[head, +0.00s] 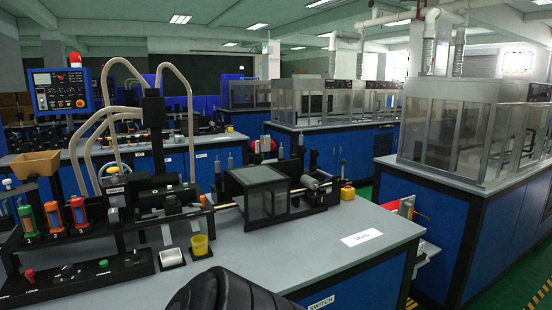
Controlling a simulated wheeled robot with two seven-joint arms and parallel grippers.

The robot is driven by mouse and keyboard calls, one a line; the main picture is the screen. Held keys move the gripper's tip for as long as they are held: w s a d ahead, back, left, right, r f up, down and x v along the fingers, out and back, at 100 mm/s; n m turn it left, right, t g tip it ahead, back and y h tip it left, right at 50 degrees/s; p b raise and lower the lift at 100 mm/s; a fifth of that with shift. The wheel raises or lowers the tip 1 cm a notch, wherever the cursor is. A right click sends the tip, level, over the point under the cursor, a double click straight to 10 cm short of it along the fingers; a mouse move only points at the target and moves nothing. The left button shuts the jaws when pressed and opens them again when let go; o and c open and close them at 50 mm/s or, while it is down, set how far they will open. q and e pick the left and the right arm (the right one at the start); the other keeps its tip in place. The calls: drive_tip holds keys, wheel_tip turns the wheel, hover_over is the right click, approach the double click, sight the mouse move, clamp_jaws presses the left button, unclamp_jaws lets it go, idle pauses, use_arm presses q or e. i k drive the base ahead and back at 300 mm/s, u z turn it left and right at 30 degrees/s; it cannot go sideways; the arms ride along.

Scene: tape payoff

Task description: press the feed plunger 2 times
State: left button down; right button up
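No part in view is clearly marked as the feed plunger, so I cannot tell which one it is. On the bench at left, a black panel (75,279) carries a red knob (30,275) and a green knob (103,264). Behind it stand upright green (27,219), orange (53,216) and red (79,211) capped cylinders. Neither of my grippers shows. A dark rounded shape, apparently part of my own arm, covers the bottom centre.
A clear-sided box (257,196) and a yellow-based red button (347,190) are farther right. The grey bench top (310,242) is clear at front right, apart from a white label (361,237).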

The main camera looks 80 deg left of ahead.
sight(113, 171)
drive_tip(key=u, duration=2.65)
